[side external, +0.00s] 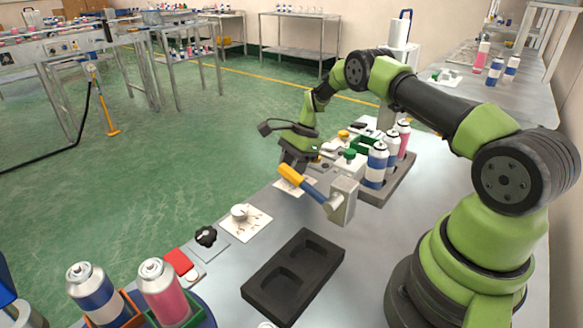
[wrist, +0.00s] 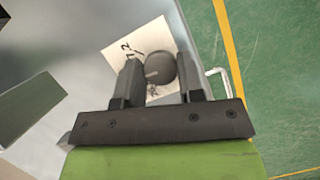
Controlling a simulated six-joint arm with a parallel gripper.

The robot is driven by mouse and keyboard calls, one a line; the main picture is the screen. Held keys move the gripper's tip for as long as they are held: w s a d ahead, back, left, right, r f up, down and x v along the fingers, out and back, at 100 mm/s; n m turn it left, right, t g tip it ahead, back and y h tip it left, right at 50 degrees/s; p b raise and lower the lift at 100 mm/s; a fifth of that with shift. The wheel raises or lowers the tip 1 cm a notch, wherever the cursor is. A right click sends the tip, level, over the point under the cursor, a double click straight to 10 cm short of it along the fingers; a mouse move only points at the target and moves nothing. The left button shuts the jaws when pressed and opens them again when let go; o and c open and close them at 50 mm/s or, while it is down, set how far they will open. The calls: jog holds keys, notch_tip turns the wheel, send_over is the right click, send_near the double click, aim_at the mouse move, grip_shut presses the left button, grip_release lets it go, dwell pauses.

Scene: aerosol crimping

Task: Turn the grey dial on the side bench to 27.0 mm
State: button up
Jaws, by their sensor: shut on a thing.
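The grey dial (wrist: 161,68) is a round knob with a pale pointer line, on a white card (wrist: 118,48) with dark printed marks. One mark looks like "12"; the others are too small or hidden to read. My gripper (wrist: 158,62) has one finger on each side of the dial and is shut on it. In the side external view my gripper (side external: 291,168) is low over the bench, at a white card (side external: 284,187). The dial is hidden there behind the gripper.
A yellow-handled lever (side external: 291,174) on a grey block (side external: 343,200) stands close to my gripper. Spray cans (side external: 376,165) stand in a tray behind it. A pale knob (side external: 240,211), a black knob (side external: 206,236), a red button (side external: 179,260) and a dark two-pocket tray (side external: 293,275) are nearer the camera.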

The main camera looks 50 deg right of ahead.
jog(key=shift+n, duration=0.4)
jog(key=o, duration=0.9)
jog(key=v, duration=1)
jog(key=shift+d, duration=0.1)
